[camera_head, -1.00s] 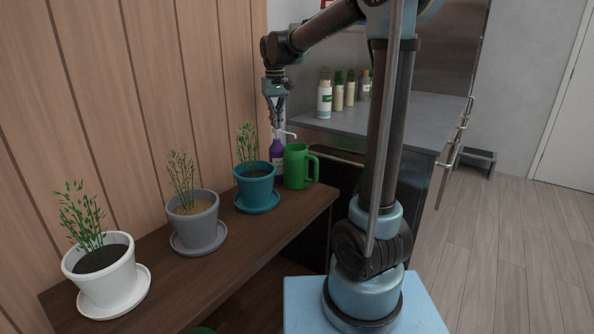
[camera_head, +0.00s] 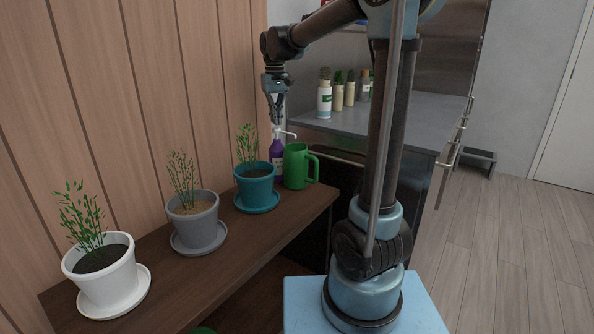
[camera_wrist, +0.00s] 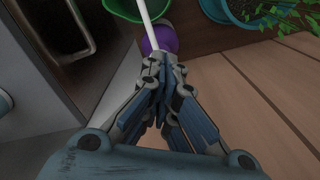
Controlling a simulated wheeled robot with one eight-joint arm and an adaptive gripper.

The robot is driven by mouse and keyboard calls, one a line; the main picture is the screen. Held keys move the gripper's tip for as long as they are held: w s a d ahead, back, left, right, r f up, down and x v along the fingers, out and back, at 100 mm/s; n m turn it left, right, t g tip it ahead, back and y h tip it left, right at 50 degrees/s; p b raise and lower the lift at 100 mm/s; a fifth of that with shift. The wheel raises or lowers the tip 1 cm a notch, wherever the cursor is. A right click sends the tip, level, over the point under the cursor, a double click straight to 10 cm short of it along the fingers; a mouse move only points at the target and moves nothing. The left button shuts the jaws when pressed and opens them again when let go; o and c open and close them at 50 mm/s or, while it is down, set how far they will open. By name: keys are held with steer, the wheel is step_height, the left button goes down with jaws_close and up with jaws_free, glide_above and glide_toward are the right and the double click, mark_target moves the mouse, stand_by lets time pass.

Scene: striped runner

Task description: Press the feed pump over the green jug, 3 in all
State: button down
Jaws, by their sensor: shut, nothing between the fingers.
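The feed pump is a purple bottle (camera_head: 277,165) with a white pump top and spout, standing on the dark wooden shelf beside the green jug (camera_head: 297,168). Its white spout (camera_head: 289,133) points right, over the jug. My gripper (camera_head: 277,121) is shut and empty, pointing down just above the pump top. In the wrist view my gripper (camera_wrist: 165,64) hides the pump head; the purple bottle (camera_wrist: 158,36), the white spout (camera_wrist: 146,22) and the green jug's rim (camera_wrist: 122,10) show beyond. I cannot tell if the fingertips touch the pump head.
A teal pot (camera_head: 255,188), a grey pot (camera_head: 194,220) and a white pot (camera_head: 103,275) with plants stand left along the shelf (camera_head: 185,287). A wooden wall is behind them. A grey counter (camera_head: 410,119) with several bottles stands behind the jug.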

steer(key=shift+f, duration=0.25)
steer(key=shift+f, duration=0.4)
steer(key=shift+f, duration=0.85)
steer(key=shift+r, duration=1.55)
steer(key=shift+f, duration=0.35)
steer(key=shift+f, duration=0.35)
